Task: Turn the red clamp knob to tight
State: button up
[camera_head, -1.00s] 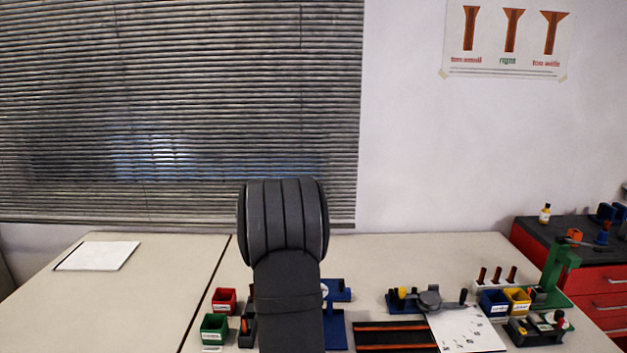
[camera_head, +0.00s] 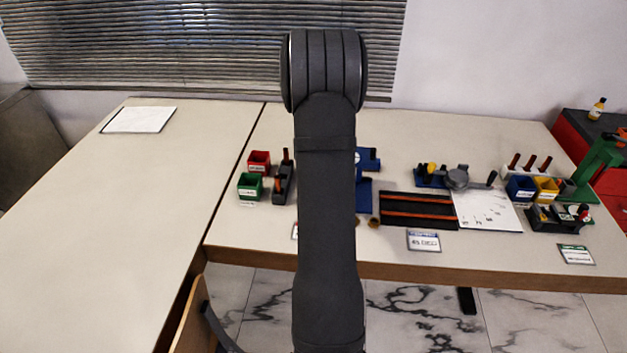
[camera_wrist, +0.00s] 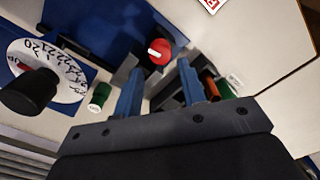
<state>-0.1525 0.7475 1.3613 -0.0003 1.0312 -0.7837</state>
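The red clamp knob (camera_wrist: 158,51), round with a white mark on its face, shows in the wrist view on a dark mount beside a blue plate (camera_wrist: 108,22). My gripper (camera_wrist: 160,68) has two blue fingers, spread apart with a gap between them. The knob appears beyond the fingertips, roughly in line with the gap. I see no contact. In the head view my arm hides the gripper and the knob. Part of the blue fixture (camera_head: 367,160) shows right of the arm.
A white numbered dial (camera_wrist: 62,75) with a black knob (camera_wrist: 28,92) lies left in the wrist view. In the head view, red (camera_head: 259,161) and green (camera_head: 249,186) bins stand left of my arm. A black tray (camera_head: 418,210) lies right. The left table is mostly clear.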

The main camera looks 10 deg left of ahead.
notch_tip(320, 180, down, 5)
dwell(0.3)
jog(key=c, duration=0.7)
jog(key=shift+m, duration=1)
jog(key=o, duration=0.7)
jog(key=shift+r, duration=0.1)
